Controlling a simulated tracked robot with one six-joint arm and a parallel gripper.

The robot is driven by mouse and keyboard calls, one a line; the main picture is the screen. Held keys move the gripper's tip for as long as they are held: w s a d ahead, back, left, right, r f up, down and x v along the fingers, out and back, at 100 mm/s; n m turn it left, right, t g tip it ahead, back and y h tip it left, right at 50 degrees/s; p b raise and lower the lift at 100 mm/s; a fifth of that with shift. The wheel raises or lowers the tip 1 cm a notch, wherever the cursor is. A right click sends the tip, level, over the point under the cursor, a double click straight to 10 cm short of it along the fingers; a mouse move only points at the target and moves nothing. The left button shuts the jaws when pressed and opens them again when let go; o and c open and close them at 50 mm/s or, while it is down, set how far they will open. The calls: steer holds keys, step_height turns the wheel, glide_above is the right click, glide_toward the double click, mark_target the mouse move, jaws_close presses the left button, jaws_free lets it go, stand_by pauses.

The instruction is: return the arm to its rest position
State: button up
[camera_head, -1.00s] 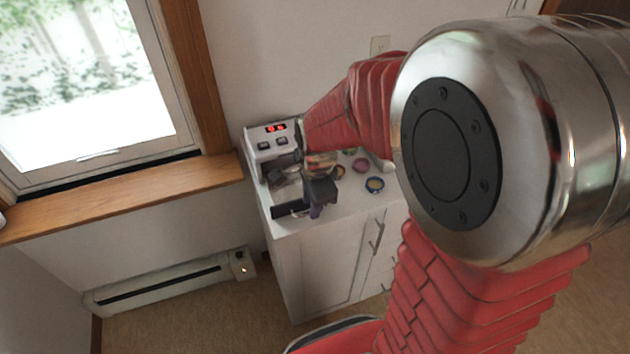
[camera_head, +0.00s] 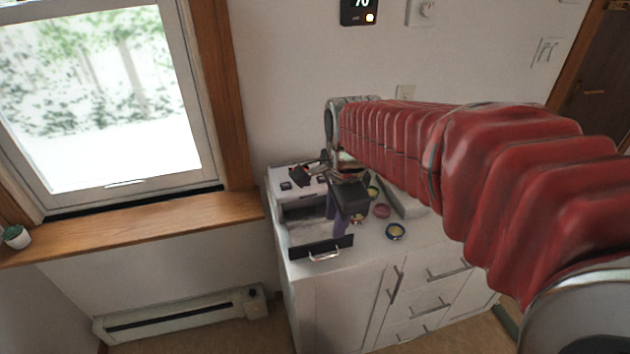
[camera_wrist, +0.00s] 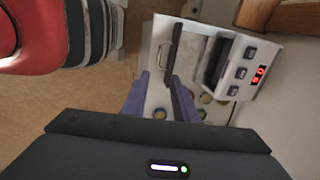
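My gripper (camera_head: 336,222) is in front of a white device (camera_head: 284,185) on a white cabinet, and appears above its pulled-out drawer (camera_head: 320,248). My red-sleeved arm reaches in from the right side of the head view. In the wrist view, the two purple fingers of my gripper (camera_wrist: 160,105) stand apart with nothing between them. The device (camera_wrist: 246,70), with its red display, is to their upper right there. The gripper body hides part of the device in the head view.
A window with a wooden sill (camera_head: 150,221) is to the left. A baseboard heater (camera_head: 180,312) runs below it.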

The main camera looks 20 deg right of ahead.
stand_by(0.5)
steer(key=s+a+r+n+t, duration=0.2)
steer(key=s+r+n+t, duration=0.1)
steer(key=s+n, duration=0.9)
steer(key=r+n, duration=0.1)
steer(key=n, duration=0.4)
steer(key=shift+a+r+n+t, duration=0.2)
steer(key=shift+n+t, duration=0.1)
steer(key=shift+n, duration=0.1)
stand_by(0.3)
